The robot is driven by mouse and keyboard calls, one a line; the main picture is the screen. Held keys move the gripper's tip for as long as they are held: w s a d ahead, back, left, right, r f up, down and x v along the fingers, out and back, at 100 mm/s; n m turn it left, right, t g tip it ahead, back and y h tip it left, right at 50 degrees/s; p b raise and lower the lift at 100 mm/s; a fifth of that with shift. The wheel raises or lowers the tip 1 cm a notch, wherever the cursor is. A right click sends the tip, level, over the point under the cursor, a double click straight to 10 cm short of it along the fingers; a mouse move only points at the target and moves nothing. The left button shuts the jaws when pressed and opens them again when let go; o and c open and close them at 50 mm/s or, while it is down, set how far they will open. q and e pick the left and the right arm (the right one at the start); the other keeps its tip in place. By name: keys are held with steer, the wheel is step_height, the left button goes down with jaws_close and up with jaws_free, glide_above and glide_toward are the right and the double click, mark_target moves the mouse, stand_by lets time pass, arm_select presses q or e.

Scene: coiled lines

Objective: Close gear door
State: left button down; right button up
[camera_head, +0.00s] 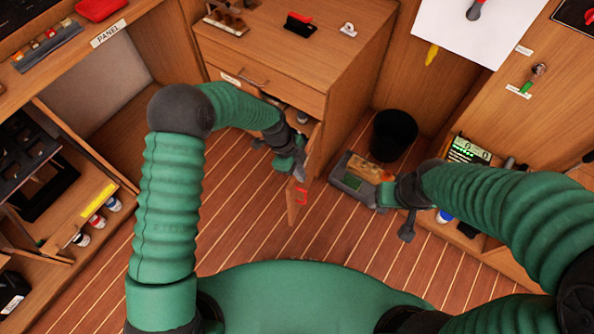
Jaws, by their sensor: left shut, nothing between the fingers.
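The gear door (292,206) is a wooden cabinet door below the drawer. It stands swung open, seen nearly edge-on, with a red handle (301,194) near its lower end. The cabinet opening behind it is partly hidden by my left arm. My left gripper (298,173) is shut and empty, close to the door's upper part and above the red handle. I cannot tell whether it touches the door. My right gripper (384,198) is at the right, apart from the door, beside a grey device. Its fingers are too small and dark to read.
The wooden drawer cabinet (300,65) is above the door. Open shelving (60,200) is at left. Striped floor (250,225) is clear in front.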

mark_target(295, 182)
arm_select(q)
steer(key=w+b+x, duration=0.1)
steer(key=b+x, duration=0.1)
steer(key=x, duration=0.6)
steer(key=a, duration=0.4)
steer(key=shift+w+r, duration=0.2)
steer(key=shift+r, duration=0.1)
